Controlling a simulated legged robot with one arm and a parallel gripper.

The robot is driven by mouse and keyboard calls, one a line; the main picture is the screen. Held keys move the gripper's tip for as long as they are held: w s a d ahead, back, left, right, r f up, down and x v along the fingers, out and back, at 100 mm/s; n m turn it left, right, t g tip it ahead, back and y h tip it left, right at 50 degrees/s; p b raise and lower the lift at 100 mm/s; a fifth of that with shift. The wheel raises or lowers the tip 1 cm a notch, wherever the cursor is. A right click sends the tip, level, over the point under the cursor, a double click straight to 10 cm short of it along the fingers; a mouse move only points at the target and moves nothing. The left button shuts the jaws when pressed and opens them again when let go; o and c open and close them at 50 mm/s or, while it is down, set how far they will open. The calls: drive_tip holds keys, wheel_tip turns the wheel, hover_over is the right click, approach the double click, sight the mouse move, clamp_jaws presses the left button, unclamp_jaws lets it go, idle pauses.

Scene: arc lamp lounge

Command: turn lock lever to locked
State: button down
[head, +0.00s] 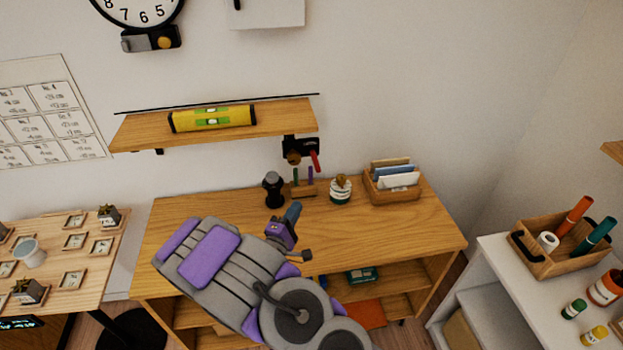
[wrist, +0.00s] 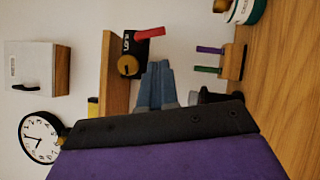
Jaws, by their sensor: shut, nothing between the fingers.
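A black lock box (head: 298,146) is mounted under the right end of the wall shelf. Its red lever (head: 315,161) hangs downward, and a round brass knob (head: 293,157) sits beside it. In the wrist view, which is turned sideways, the box (wrist: 142,46), red lever (wrist: 150,33) and brass knob (wrist: 127,65) show beyond my fingertips. My gripper (head: 294,211) has blue-grey fingers and is shut and empty, in front of and below the lever, apart from it. The fingers also show in the wrist view (wrist: 157,87).
The wall shelf (head: 278,118) carries a yellow spirit level (head: 212,117). On the desk (head: 410,229) below stand a dark grinder-like object (head: 273,190), a pen holder (head: 303,190), a white jar (head: 340,190) and a letter box (head: 393,190). The desk's right front is clear.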

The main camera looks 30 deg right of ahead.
drive_tip(key=b, duration=0.3)
approach(316, 162)
drive_tip(key=w+d+f, duration=0.3)
drive_tip(key=w+d, duration=0.1)
drive_tip(key=d, duration=0.1)
drive_tip(key=shift+w+d, duration=0.2)
drive_tip(key=shift+w, duration=0.15)
